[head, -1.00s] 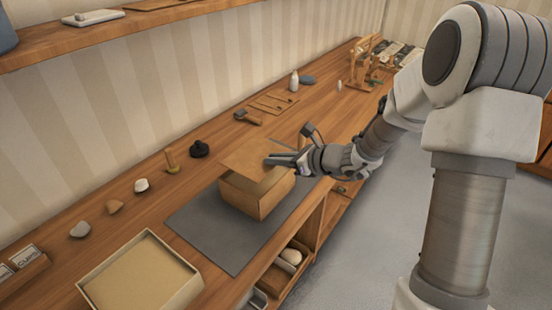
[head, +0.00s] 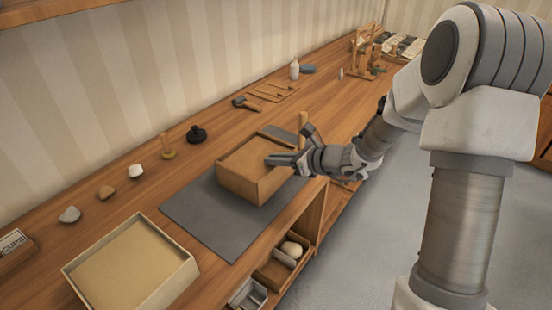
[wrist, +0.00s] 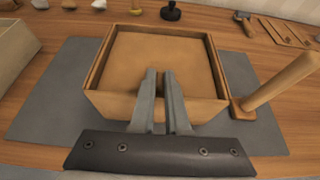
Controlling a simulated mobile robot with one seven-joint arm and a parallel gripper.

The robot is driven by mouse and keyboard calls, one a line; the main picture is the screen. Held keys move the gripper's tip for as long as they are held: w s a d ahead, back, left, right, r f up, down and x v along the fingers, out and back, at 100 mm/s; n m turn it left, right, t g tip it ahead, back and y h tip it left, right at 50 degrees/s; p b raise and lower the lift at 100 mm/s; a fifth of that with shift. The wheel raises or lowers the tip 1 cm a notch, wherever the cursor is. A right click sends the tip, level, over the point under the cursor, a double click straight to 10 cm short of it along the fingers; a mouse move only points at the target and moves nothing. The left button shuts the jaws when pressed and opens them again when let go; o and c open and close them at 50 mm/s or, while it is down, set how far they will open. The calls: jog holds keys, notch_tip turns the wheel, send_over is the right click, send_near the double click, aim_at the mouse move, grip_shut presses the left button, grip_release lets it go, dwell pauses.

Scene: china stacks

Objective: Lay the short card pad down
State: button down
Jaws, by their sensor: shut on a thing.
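The short card pad (head: 250,163) is a flat tan sheet lying inside the open cardboard box (head: 240,187), a little below its rim. It also shows in the wrist view (wrist: 155,50), filling nearly the whole opening between the box walls (wrist: 100,103). My gripper (head: 268,160) reaches over the box's near right wall, and its fingers (wrist: 160,74) are shut on the pad near that edge. The thin grip itself is hard to make out. What lies under the pad is hidden.
The box stands on a grey mat (head: 220,228). A shallow open tray (head: 130,265) lies at the front left. A wooden-handled tool (wrist: 280,82) stands close to the box's right side. Stones, a stamp and a black knob (head: 196,134) line the back.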

jog(key=shift+f+b, duration=0.3)
jog(key=shift+b, duration=0.05)
dwell(0.3)
jog(key=c, duration=0.8)
grip_release()
jog(key=shift+c, duration=0.2)
jog(key=p+v, duration=0.2)
jog(key=v, duration=1.5)
jog(key=shift+s+d+p, duration=0.15)
jog(key=shift+d+p, duration=0.05)
jog(key=shift+p, duration=0.1)
jog(key=shift+r, duration=0.1)
